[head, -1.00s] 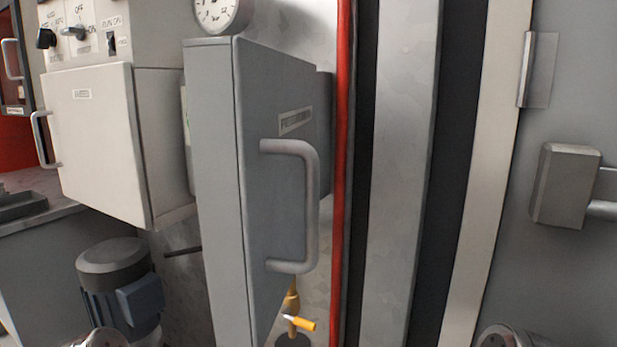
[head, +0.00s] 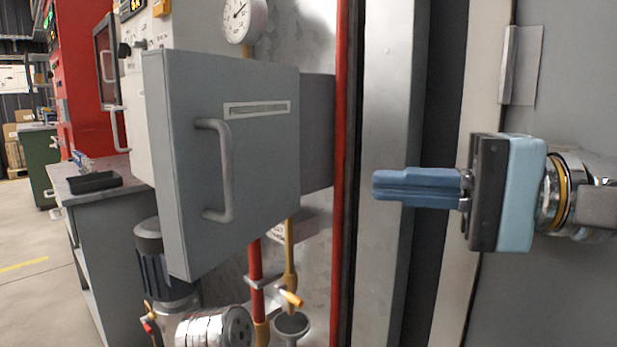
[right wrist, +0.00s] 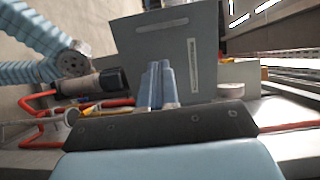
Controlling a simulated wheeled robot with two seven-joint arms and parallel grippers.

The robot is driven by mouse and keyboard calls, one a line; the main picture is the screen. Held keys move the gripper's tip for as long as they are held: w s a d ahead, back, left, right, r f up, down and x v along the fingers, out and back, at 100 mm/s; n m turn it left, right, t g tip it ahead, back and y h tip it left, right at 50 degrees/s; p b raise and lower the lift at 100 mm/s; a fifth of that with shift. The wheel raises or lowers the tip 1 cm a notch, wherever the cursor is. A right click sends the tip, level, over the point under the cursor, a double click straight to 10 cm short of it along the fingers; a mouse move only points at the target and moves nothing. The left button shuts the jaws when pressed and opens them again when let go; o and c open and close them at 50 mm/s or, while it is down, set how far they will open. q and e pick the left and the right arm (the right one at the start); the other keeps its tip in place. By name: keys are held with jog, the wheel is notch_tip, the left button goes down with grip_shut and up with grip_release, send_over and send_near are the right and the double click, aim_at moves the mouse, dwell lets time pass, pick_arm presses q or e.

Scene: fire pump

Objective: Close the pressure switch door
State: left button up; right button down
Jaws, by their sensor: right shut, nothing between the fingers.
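The pressure switch door (head: 255,150) is a grey panel with a bar handle (head: 226,172) and a label slot. It stands swung out at an angle, its left edge towards me and its right edge beside the grey box (head: 318,135) on the wall. My right gripper (head: 376,186) is shut and empty, to the right of the door and apart from it, its blue fingers pointing left. In the right wrist view the fingers (right wrist: 157,68) appear in front of the door panel (right wrist: 140,45). My left gripper is not in view.
A red vertical pipe (head: 342,120) runs between the box and my right gripper. A gauge (head: 243,18) is above the door. A motor (head: 160,265) and an orange-handled valve (head: 291,297) are below. A workbench (head: 110,205) stands left, with open floor beyond.

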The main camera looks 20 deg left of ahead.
jog(key=s+r, duration=0.1)
jog(key=p, duration=0.2)
send_near(224, 131)
jog(key=a+f, duration=0.4)
jog(key=a, duration=0.2)
jog(key=shift+a, duration=0.3)
